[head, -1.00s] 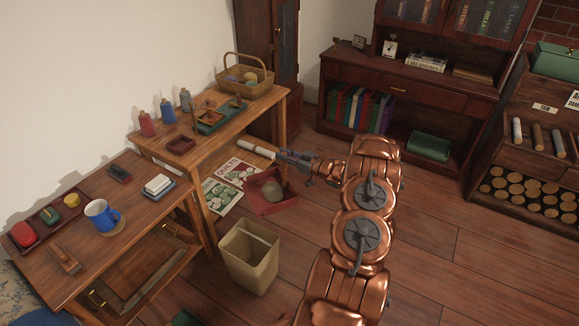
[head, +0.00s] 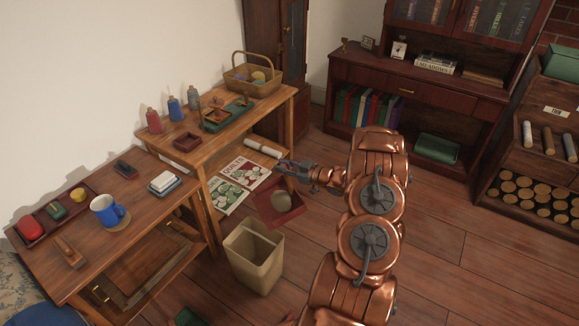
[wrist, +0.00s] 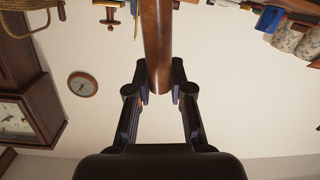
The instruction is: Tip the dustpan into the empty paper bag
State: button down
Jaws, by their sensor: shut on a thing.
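The red dustpan (head: 268,216) is low beside the work table, behind the paper bag, with a grey-green lump in it. My gripper (head: 281,168) is just above it. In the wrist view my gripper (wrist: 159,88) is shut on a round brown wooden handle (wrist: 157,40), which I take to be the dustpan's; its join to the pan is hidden. The tan paper bag (head: 254,266) stands upright and open on the floor, nearer than the dustpan and slightly left. Its visible inside looks empty, but its bottom is hidden.
Magazines (head: 232,188) lie on a low shelf beside the dustpan. Bookshelves stand at the back. The floor (head: 440,240) on the right is clear.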

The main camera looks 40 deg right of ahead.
jog(key=w+a+n+g+h+b, duration=0.1)
jog(key=w+a+n+h+b, duration=0.1)
jog(key=a+b, duration=0.6)
jog(key=w+a+n+g+h+b, duration=0.2)
jog(key=w+a+n+b, duration=0.1)
jog(key=a+b, duration=0.6)
jog(key=shift+a+f+n+g, duration=0.15)
jog(key=shift+f+n+g, duration=0.15)
jog(key=shift+f+n, duration=0.15)
dwell(0.4)
jog(key=shift+w, duration=0.1)
dwell(1.4)
jog(key=shift+a, duration=0.1)
